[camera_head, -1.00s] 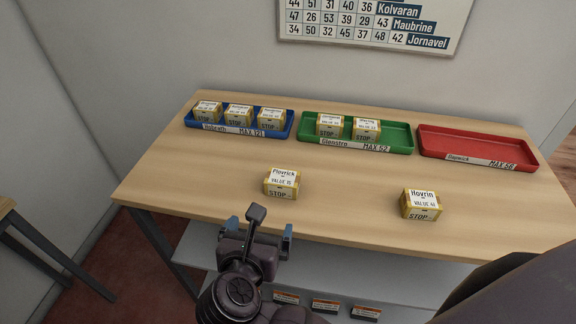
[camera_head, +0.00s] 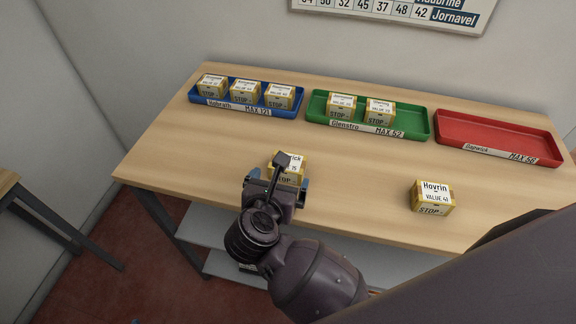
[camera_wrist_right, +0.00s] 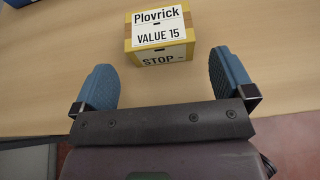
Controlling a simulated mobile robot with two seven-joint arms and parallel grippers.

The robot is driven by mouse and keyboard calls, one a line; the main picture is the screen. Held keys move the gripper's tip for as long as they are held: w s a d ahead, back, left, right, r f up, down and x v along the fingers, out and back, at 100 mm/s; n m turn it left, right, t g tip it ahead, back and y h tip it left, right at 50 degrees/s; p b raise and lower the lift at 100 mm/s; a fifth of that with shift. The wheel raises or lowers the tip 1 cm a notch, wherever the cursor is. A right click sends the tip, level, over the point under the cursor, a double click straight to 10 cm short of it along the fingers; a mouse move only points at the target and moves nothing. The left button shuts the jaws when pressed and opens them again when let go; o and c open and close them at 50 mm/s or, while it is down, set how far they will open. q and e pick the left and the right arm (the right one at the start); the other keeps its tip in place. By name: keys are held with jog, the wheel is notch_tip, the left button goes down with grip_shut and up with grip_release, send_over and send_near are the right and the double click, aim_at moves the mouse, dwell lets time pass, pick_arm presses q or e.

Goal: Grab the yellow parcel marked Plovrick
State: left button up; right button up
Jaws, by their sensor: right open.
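The yellow Plovrick parcel (camera_head: 291,172) rests on the wooden table near its front edge, partly hidden behind my right gripper in the head view. In the right wrist view the parcel (camera_wrist_right: 160,36) shows its label "Plovrick VALUE 15" and the word STOP. My right gripper (camera_head: 277,184) is open at the table's front edge. Its two blue fingers also show in the right wrist view (camera_wrist_right: 164,82), spread wider than the parcel. The parcel lies just beyond the fingertips, roughly centred between them, and nothing is held. My left gripper is not in view.
A second yellow parcel marked Hovrin (camera_head: 432,197) stands to the right on the table (camera_head: 190,160). Behind are a blue tray (camera_head: 205,98) with three parcels, a green tray (camera_head: 415,123) with two, and an empty red tray (camera_head: 495,131). The table between them is mostly clear.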

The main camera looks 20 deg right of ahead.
aim_at(285, 173)
jog(key=shift+x, duration=2.6)
jog(key=shift+a+f, duration=0.1)
jog(key=shift+f, duration=0.05)
jog(key=c, duration=0.8)
